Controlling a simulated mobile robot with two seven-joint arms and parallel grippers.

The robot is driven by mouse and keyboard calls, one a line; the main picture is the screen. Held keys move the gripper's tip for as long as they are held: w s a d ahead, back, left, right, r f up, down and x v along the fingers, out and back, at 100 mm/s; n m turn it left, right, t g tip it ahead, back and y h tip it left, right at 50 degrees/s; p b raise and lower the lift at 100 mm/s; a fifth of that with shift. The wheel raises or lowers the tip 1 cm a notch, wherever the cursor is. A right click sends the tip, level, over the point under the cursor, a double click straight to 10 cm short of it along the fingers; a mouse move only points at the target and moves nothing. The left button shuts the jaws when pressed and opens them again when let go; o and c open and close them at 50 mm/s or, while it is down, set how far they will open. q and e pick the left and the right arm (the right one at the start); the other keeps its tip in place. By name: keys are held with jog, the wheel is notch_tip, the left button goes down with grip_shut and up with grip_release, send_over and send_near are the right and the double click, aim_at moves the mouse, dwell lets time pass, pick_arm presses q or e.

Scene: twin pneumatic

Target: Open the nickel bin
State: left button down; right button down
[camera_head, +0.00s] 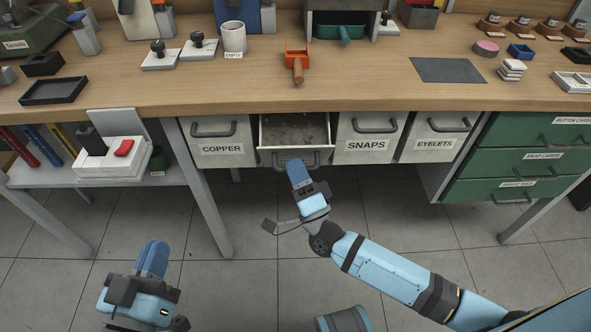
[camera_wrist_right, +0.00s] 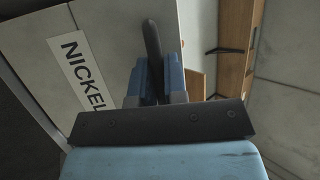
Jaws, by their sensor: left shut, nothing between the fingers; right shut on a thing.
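The nickel bin (camera_head: 295,133) is a grey drawer under the workbench, between the copper and snaps bins. It is pulled out part way, so its empty-looking inside shows from above. Its label NICKEL (camera_wrist_right: 84,71) shows in the right wrist view. My right gripper (camera_head: 297,170) is at the bin's front, shut on the dark bin handle (camera_wrist_right: 153,50), with a blue finger on each side of it in the right wrist view. My left gripper (camera_head: 153,258) is shut and empty, low over the floor at the left, away from the bins.
The copper bin (camera_head: 222,140), snaps bin (camera_head: 370,138) and eyelets bin (camera_head: 436,137) are shut beside it. Green drawers (camera_head: 525,160) stand at the right. A table leg (camera_head: 205,195) is left of the bins. An orange scoop (camera_head: 297,62) lies on the bench (camera_head: 220,85) above.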

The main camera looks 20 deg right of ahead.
pick_arm(q)
jog(key=d+f+h+b, duration=0.1)
jog(key=b, duration=0.2)
jog(key=shift+s+f, duration=0.15)
pick_arm(e)
jog(key=shift+s+a+f+n+t+y, duration=0.15)
jog(key=shift+s+f+n+t+y, duration=0.15)
jog(key=shift+s+f+n+y, duration=0.2)
jog(key=shift+s+a+f+n+t+y, duration=0.15)
jog(key=shift+s+f+n+t+y, duration=0.2)
jog(key=shift+f+n+y, duration=0.2)
jog(key=c, duration=1.2)
grip_release()
jog(key=shift+r, duration=0.1)
